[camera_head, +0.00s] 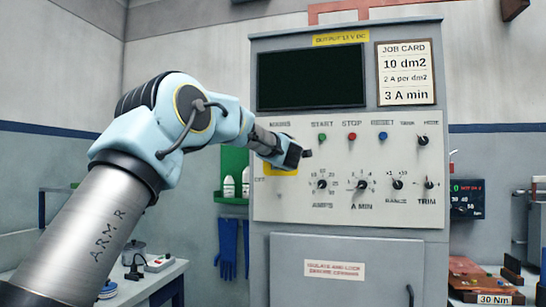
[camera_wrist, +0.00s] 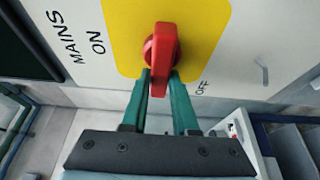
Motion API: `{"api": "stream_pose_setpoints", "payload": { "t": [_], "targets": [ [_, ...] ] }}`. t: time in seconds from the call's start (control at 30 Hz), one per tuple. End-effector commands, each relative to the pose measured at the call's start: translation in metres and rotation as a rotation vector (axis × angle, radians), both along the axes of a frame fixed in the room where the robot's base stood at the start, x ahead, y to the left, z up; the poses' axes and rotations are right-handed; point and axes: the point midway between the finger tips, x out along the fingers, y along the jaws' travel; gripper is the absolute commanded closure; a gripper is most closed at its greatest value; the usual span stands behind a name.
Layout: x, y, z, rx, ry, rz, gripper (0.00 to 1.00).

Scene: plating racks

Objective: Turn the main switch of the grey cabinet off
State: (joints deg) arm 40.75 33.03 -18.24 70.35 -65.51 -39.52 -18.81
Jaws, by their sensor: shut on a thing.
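The grey cabinet (camera_head: 345,225) stands at centre right in the head view. Its main switch has a red handle (camera_wrist: 163,52) on a yellow plate (camera_wrist: 205,20), also partly visible in the head view (camera_head: 283,171). My gripper (camera_wrist: 161,80) is shut on the handle, with one teal finger on each side. In the wrist view the handle runs nearly upright in the picture. ON is printed to its left and OFF to its lower right. In the head view, my gripper (camera_head: 298,155) hides the handle.
Start, stop and reset buttons (camera_head: 352,137) and several knobs (camera_head: 361,185) are right of my gripper. A dark display (camera_head: 311,78) is above. Green bottles' shelf (camera_head: 233,200) and blue gloves (camera_head: 228,247) are left of the cabinet; a bench (camera_head: 150,280) is lower left.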

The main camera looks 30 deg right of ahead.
Motion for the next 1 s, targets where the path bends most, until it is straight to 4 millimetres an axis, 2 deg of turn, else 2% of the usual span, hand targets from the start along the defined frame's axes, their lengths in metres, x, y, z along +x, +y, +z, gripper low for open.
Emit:
{"api": "stream_pose_setpoints", "payload": {
  "t": [0.03,0.43,0.47,0.7,1.0],
  "targets": [
    [-0.0046,-0.0068,-0.0012,-0.005,0.008,-0.017,1.0],
    [-0.0054,-0.0073,0.0003,-0.011,0.01,-0.018,1.0],
    [-0.0056,-0.0073,0.0005,-0.011,0.009,-0.019,0.72],
    [-0.0052,-0.0071,-0.0005,-0.009,0.011,-0.018,0.44],
    [-0.0034,-0.0056,-0.003,-0.006,0.013,-0.014,0.43]
  ]
}}
